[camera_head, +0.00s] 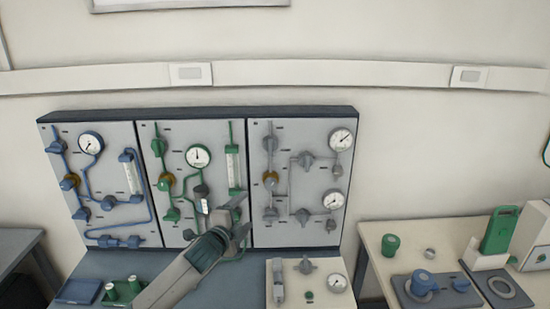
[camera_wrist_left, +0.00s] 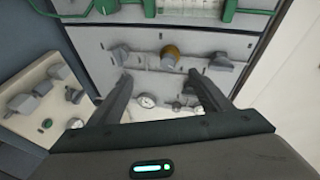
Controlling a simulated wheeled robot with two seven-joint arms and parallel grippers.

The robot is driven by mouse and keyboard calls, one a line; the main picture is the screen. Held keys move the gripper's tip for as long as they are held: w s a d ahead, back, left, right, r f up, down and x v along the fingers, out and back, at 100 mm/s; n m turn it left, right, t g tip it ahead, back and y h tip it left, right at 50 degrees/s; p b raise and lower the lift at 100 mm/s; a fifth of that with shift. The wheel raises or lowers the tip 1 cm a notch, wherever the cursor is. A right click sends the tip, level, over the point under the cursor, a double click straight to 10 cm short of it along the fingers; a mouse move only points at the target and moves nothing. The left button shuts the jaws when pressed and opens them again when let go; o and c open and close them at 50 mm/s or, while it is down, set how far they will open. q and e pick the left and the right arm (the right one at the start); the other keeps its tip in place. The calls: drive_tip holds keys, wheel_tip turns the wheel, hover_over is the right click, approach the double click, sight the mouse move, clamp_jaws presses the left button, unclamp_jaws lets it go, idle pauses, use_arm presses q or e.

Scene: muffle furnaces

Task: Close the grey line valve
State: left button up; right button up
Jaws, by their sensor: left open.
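The grey line's panel (camera_head: 316,190) is the rightmost of three upright panels in the head view. It carries grey pipes, several grey valve knobs, a brass-coloured knob (camera_head: 270,180) and two round gauges. Grey knobs show at its upper left (camera_head: 269,143), lower left (camera_head: 270,214) and lower middle (camera_head: 302,215). Which one is the line valve I cannot tell. My left gripper (camera_head: 240,216) is open and empty before the seam of the green and grey panels. In the left wrist view its fingers (camera_wrist_left: 165,88) point at the grey panel; the brass knob (camera_wrist_left: 170,54) and a grey knob (camera_wrist_left: 122,56) lie beyond them, apparently untouched.
The green panel (camera_head: 180,226) and blue panel (camera_head: 85,176) stand left of the grey one. A small white board (camera_head: 324,297) with a gauge and knobs lies in front. A side table (camera_head: 378,231) at right holds green and blue items.

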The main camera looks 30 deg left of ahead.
use_arm(q)
wheel_tip(320, 180, up, 14)
drive_tip(key=w+m+t, duration=0.1)
drive_tip(key=m+t, duration=0.1)
drive_tip(key=shift+w+d+f+m+p, duration=0.15)
drive_tip(key=shift+d+f+m+p, duration=0.1)
drive_tip(key=shift+d+m+p, duration=0.1)
